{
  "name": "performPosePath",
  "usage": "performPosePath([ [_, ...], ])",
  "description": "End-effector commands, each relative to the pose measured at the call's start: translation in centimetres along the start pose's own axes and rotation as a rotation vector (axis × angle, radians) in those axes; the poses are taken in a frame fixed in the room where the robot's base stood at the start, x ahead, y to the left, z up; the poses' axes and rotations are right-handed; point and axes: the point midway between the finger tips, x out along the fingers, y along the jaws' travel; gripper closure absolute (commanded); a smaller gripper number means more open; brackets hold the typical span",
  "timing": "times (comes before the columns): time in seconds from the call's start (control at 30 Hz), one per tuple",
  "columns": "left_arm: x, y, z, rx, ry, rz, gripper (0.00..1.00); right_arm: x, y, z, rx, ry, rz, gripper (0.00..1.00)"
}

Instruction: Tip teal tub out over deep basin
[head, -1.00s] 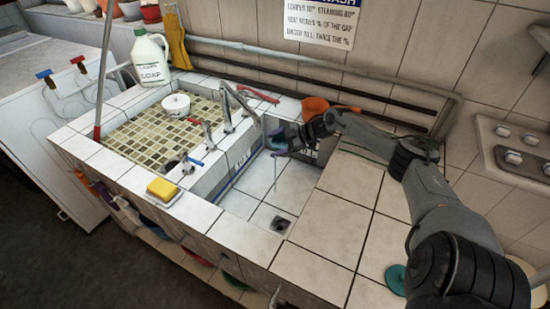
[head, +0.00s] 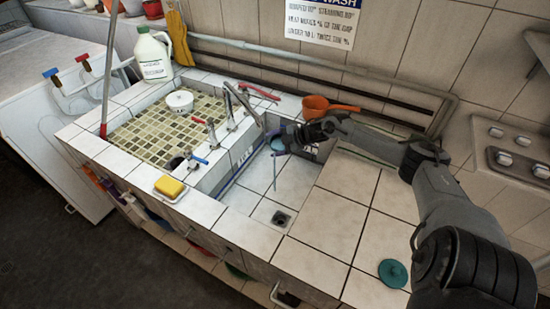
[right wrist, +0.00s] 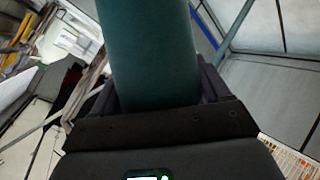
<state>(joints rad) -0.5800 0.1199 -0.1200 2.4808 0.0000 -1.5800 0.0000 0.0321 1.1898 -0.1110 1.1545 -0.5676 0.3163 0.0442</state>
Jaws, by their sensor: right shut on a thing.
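The teal tub (head: 278,144) is tilted over the deep basin (head: 297,180), near its back wall. My right gripper (head: 292,137) is shut on it. A thin pale line, like a stream, runs down from the tub toward the basin floor. In the right wrist view the tub (right wrist: 152,50) fills the space between the fingers of my right gripper (right wrist: 158,90). The tub's mouth and inside are hidden there. A round teal lid (head: 393,273) lies apart on the tiled counter. My left gripper is not in view.
An orange scoop (head: 318,106) sits behind my right arm. Taps (head: 232,115) stand between the deep basin and the shallow tiled basin (head: 150,140), which holds a white pot (head: 180,102). A yellow sponge (head: 169,187) is on the front ledge. The right counter (head: 320,235) is mostly clear.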

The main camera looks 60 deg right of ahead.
Motion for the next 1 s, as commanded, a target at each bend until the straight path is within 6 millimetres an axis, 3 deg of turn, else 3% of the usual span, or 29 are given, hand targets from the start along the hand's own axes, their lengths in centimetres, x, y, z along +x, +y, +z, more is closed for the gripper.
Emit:
performPosePath([
  [1.0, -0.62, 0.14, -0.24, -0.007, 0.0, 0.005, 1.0, 0.47, 0.29, -0.93, -0.15, -0.078, 0.04, 0.77],
])
